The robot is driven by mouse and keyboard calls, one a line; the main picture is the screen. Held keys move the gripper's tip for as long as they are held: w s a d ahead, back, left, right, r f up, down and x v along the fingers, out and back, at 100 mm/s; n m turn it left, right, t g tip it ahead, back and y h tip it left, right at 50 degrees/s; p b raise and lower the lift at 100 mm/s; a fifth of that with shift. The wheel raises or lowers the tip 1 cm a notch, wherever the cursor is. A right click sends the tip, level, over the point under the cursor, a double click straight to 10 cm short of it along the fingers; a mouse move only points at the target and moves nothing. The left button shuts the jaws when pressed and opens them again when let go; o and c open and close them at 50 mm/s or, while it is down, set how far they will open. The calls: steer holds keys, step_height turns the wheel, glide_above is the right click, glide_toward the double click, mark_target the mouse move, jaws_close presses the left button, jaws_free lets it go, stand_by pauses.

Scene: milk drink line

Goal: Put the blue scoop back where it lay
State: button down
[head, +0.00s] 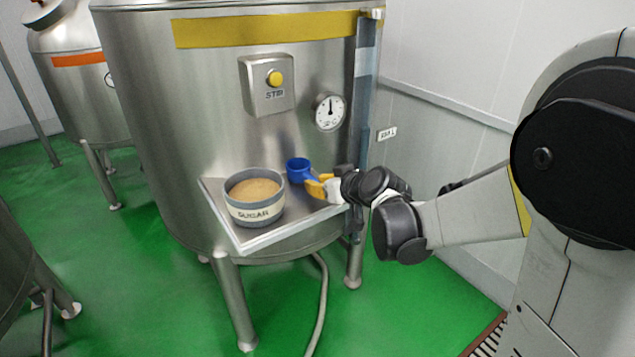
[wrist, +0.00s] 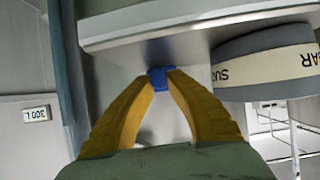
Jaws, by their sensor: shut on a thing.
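The blue scoop (head: 298,169) is at the right of the sugar tub on the metal shelf, in the head view. My gripper (head: 318,186) has yellow fingers and is shut on the scoop's handle. In the wrist view the fingertips of my gripper (wrist: 160,78) pinch the blue scoop (wrist: 160,79), of which only a small piece shows; the cup is hidden there. I cannot tell whether the scoop touches the shelf (head: 285,228) or is held just above it.
The grey sugar tub (head: 255,210), full of tan powder, stands on the shelf left of the scoop. The steel tank (head: 180,120) rises behind, with a yellow button (head: 274,78) and a gauge (head: 329,112). A vertical post (head: 362,110) stands close to my gripper.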

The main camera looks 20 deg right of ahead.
steer(key=shift+f, duration=0.15)
steer(key=c, duration=0.6)
jaws_free()
steer(key=shift+r+p, duration=0.5)
steer(key=shift+r, duration=0.15)
steer(key=p+v, duration=0.4)
steer(key=v, duration=0.6)
steer(key=shift+p, duration=0.35)
steer(key=shift+s, duration=0.1)
